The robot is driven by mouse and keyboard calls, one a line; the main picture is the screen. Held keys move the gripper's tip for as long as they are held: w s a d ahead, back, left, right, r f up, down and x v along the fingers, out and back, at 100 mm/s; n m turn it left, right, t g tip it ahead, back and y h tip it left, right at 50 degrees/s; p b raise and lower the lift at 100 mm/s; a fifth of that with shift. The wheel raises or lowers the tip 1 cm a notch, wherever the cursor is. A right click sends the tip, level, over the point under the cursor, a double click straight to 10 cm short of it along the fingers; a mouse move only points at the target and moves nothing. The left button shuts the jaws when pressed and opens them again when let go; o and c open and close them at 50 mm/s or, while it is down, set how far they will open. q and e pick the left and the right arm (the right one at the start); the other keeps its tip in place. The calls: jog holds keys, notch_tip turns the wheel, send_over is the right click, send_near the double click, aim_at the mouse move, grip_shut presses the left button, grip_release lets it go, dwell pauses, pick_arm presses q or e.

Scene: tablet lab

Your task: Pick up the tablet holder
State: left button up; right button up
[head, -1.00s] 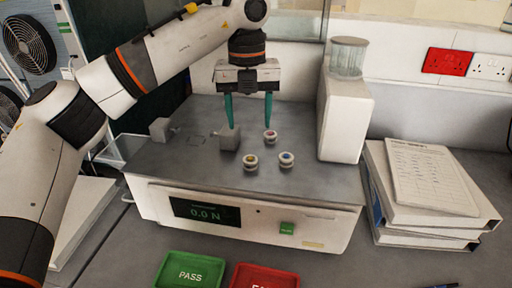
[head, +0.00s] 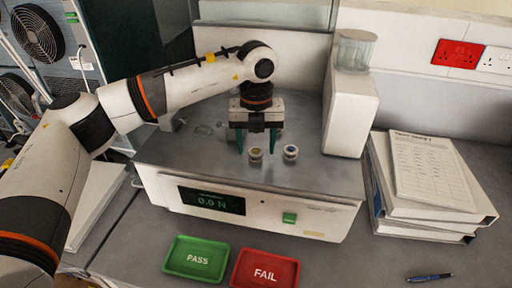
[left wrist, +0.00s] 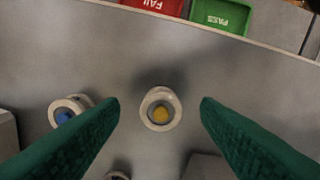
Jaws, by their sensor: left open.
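A small pale round tablet holder with a yellow tablet (head: 255,155) stands on the grey top of the test machine. The left wrist view shows it (left wrist: 160,108) centred between my fingers. A second holder, with a blue tablet (head: 290,153), stands to its right; in the left wrist view it is at the left (left wrist: 68,110). A third holder (left wrist: 118,176) is cut by that view's bottom edge and hidden behind my gripper in the head view. My left gripper (head: 256,148) is open, green fingers pointing down, over the yellow-tablet holder. My right gripper is out of view.
The machine's front (head: 250,211) reads 0.0 N. A green PASS tray (head: 195,276) and a red FAIL tray (head: 265,287) lie before it. A white tower (head: 347,115) stands at the machine's right rear. Binders (head: 430,215) and a pen (head: 428,277) are further right.

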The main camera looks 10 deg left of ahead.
pick_arm(q)
jog(key=shift+a+f, duration=0.1)
jog(key=shift+f, duration=0.8)
jog(key=c, duration=1)
jog(key=shift+c, duration=0.2)
jog(key=shift+r, duration=0.15)
